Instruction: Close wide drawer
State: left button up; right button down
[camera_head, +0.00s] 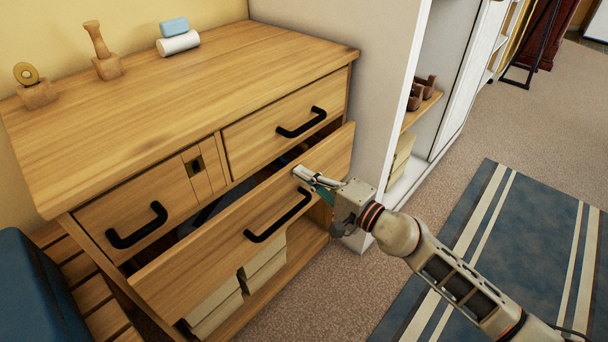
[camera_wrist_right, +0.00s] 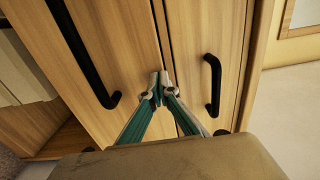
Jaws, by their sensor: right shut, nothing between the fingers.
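The wide drawer (camera_head: 300,190) is the lower drawer of the wooden dresser and stands pulled out, with a dark gap behind its front. Its long black handle (camera_head: 278,216) is on the front, and also shows at left in the wrist view (camera_wrist_right: 83,55). My right gripper (camera_head: 303,174) is shut and empty, with its fingertips at the top edge of the drawer front, above and right of the handle. In the wrist view its closed fingertips (camera_wrist_right: 157,85) lie close to that edge; contact is hard to tell. My left gripper is not in view.
Two small drawers, left (camera_head: 140,215) and right (camera_head: 285,125), sit above and look closed. Boxes (camera_head: 265,262) lie below the drawer.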

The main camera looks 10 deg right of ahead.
dwell(0.3)
jog(key=x, duration=0.2)
jog(key=shift+w+a, duration=0.2)
jog(key=shift+w, duration=0.1)
